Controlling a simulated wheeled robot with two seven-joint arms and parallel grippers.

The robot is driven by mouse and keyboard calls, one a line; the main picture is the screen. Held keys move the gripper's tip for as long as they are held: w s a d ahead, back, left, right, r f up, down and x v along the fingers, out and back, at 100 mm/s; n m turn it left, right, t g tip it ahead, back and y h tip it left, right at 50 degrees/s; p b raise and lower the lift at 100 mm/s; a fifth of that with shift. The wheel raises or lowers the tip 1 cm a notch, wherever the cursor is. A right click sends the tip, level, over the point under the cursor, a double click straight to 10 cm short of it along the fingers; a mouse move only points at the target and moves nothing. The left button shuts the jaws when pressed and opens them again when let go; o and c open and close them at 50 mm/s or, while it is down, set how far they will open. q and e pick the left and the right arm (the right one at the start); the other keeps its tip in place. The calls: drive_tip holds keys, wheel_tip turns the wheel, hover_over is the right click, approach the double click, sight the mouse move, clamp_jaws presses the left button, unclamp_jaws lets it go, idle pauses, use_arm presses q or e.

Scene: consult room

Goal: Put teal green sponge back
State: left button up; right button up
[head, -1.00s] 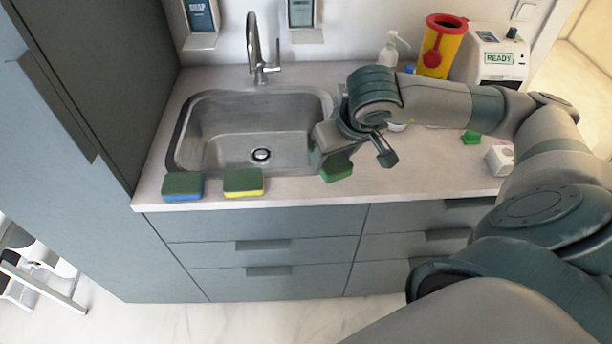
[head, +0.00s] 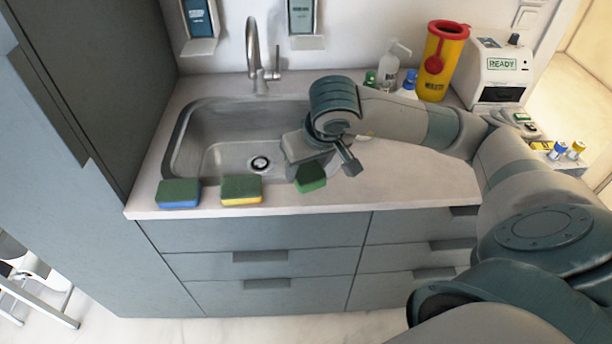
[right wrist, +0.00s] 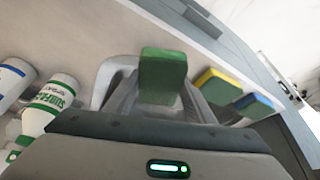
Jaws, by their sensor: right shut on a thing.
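A green and yellow sponge (head: 241,189) and a green and blue sponge (head: 178,193) lie on the front edge, left of the held one. Both also show at the right of the wrist view (right wrist: 218,86), (right wrist: 254,106). My left gripper is not in view.
The steel sink (head: 205,160) with its faucet (head: 254,60) lies behind the sponges. Bottles (head: 393,65), a yellow sharps bin (head: 438,75) and a white machine (head: 497,68) stand at the back right. The counter's front right (head: 405,185) is clear.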

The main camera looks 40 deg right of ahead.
drive_tip(key=shift+f, duration=0.1)
idle(0.3)
drive_tip(key=shift+f+p, duration=0.35)
drive_tip(key=shift+f, duration=0.3)
drive_tip(key=shift+f+p, duration=0.45)
drive_tip(key=shift+f, duration=0.85)
drive_tip(key=shift+f+b, duration=0.5)
drive_tip(key=shift+b, duration=0.3)
drive_tip(key=o, duration=1)
drive_tip(key=shift+r, duration=0.15)
